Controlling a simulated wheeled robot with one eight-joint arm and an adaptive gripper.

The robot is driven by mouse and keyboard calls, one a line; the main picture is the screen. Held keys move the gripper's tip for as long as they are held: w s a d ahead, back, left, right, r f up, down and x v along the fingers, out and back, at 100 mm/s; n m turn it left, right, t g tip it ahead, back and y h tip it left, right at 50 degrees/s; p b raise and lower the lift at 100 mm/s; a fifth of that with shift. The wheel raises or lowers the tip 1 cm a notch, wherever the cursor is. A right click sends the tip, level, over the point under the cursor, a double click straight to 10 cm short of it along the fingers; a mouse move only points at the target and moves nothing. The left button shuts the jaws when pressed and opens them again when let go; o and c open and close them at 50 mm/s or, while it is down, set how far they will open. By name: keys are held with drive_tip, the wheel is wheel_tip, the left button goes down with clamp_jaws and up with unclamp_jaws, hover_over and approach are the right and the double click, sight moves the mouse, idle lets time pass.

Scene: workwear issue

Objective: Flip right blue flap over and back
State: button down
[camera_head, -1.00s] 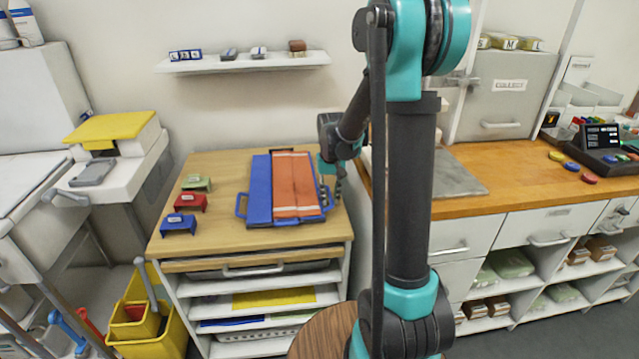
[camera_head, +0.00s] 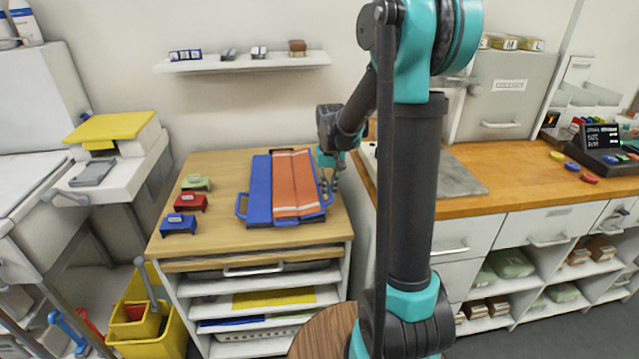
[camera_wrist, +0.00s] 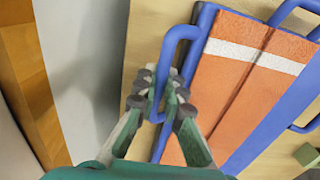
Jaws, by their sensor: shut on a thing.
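The blue folding board (camera_head: 258,190) lies on the wooden cabinet top, its left panel bare. An orange garment (camera_head: 296,182) with white stripes covers its middle and right part. The right blue flap (camera_wrist: 204,28) shows as a narrow blue edge beside the garment in the wrist view. Its blue loop handle (camera_wrist: 180,33) sticks out from that edge. My gripper (camera_head: 328,184) is at the board's right side. In the wrist view my gripper (camera_wrist: 163,100) is shut on the handle, its fingers partly hiding it. I cannot tell whether the flap is slightly raised.
Green (camera_head: 196,183), red (camera_head: 190,202) and blue (camera_head: 178,225) small stands sit left of the board. A wooden counter (camera_head: 520,185) with a grey plate (camera_head: 455,176) lies to the right, across a gap. A wall shelf (camera_head: 245,63) hangs behind.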

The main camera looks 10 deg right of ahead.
drive_tip(key=shift+a+r, duration=0.2)
drive_tip(key=shift+r, duration=0.45)
drive_tip(key=shift+a+r, duration=0.2)
drive_tip(key=shift+r, duration=0.4)
drive_tip(key=shift+a+r, duration=0.8)
drive_tip(key=shift+r, duration=0.2)
drive_tip(key=shift+a+r, duration=0.75)
drive_tip(key=shift+r, duration=0.2)
drive_tip(key=shift+a+r, duration=0.5)
drive_tip(key=shift+a, duration=0.3)
drive_tip(key=shift+a+r, duration=0.25)
drive_tip(key=shift+a, duration=0.95)
drive_tip(key=shift+a+r, duration=0.25)
drive_tip(key=shift+a, duration=0.95)
drive_tip(key=c, duration=2.3)
unclamp_jaws()
drive_tip(key=shift+s+a, duration=0.1)
drive_tip(key=shift+a, duration=1.05)
drive_tip(key=shift+o, duration=1.1)
drive_tip(key=shift+a+f, duration=0.2)
drive_tip(key=shift+a, duration=0.35)
drive_tip(key=shift+a+f, duration=0.2)
drive_tip(key=shift+a, duration=0.3)
drive_tip(key=shift+a+f, duration=0.2)
clamp_jaws()
drive_tip(key=shift+r, duration=0.15)
drive_tip(key=shift+d, duration=0.1)
